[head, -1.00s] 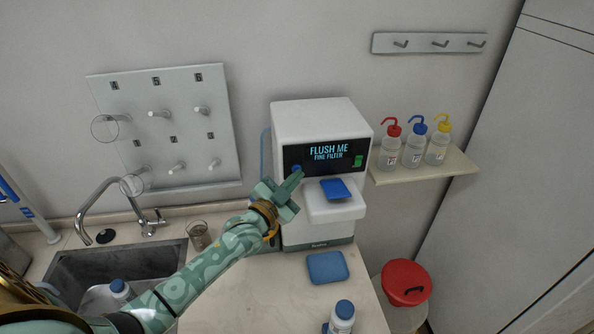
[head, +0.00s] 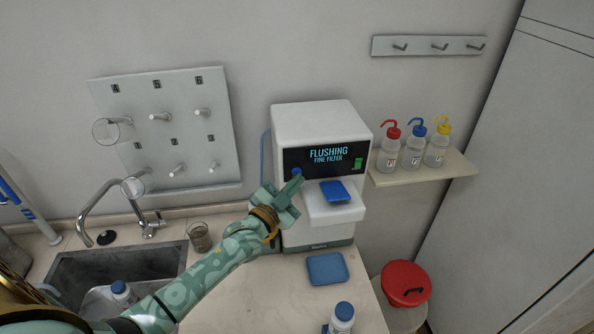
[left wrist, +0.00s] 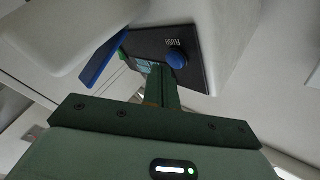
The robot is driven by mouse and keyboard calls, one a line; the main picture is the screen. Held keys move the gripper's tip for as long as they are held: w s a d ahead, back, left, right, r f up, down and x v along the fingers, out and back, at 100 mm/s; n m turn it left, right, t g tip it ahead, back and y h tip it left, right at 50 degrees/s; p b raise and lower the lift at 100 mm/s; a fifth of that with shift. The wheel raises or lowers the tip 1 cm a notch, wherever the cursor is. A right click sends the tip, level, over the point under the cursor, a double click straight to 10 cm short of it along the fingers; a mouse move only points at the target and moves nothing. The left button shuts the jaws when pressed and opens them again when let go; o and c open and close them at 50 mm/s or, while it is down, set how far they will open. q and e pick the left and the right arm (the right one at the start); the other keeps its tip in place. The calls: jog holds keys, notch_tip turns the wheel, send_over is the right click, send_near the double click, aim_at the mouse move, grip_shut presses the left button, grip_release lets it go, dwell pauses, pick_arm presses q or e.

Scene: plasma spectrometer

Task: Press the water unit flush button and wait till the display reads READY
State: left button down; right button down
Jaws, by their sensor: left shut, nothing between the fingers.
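The white water unit (head: 318,124) stands against the wall at the back of the counter. Its display (head: 328,155) reads "FLUSHING FINE FILTER". The round blue flush button (head: 297,172) sits at the lower left of the dark panel. It also shows in the left wrist view (left wrist: 177,60), beside the label "FLUSH". My left gripper (head: 297,182) is shut and empty, its fingertips right at the button in the head view. In the left wrist view the fingers (left wrist: 160,78) reach the panel close beside the button; I cannot tell whether they touch it. My right gripper is not in view.
A blue tray (head: 327,268) lies on the counter before the unit, with a blue-capped bottle (head: 342,317) nearer. A glass beaker (head: 200,236) stands by the sink (head: 120,262). Wash bottles (head: 414,146) stand on a shelf at right, above a red-lidded bin (head: 405,283).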

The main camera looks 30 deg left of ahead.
pick_arm(q)
jog(key=shift+s+d, duration=0.15)
jog(key=shift+s, duration=0.1)
jog(key=s+d+p, duration=0.1)
jog(key=s, duration=0.1)
jog(key=s+d+p, duration=0.2)
dwell(0.5)
dwell(0.6)
